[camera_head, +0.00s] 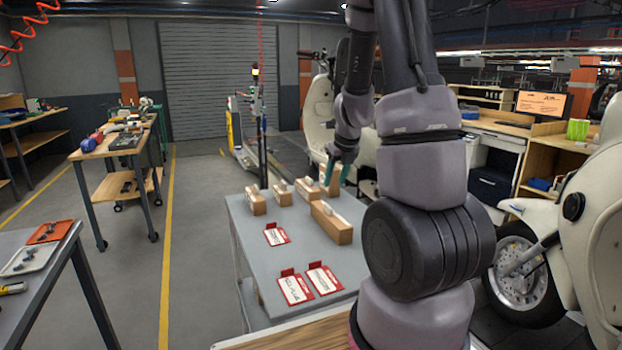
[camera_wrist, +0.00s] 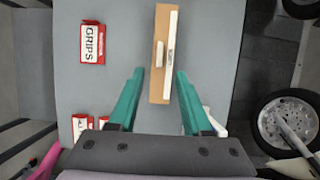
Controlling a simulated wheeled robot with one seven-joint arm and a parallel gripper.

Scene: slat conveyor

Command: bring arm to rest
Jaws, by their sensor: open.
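My gripper (camera_head: 340,171) is open, its teal fingers pointing down at the far right part of the grey table (camera_head: 243,243). In the wrist view my gripper (camera_wrist: 160,75) has its two fingertips apart. A long wooden block (camera_wrist: 160,88) with a white strip lies between and beyond them in the picture. Nothing is seen gripped; the height gap to the block cannot be told. In the head view a long wooden block (camera_head: 333,228) and smaller blocks (camera_head: 256,205) with white tops stand on the table. My arm hides the table's right side.
Red-and-white cards lie on the table, including one (camera_head: 276,236) in front of the blocks and a "GRIPS" card (camera_wrist: 92,44) in the wrist view. A white scooter with a wheel (camera_head: 524,276) stands at right. A bench with trays (camera_head: 40,258) is at left. The aisle between is clear.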

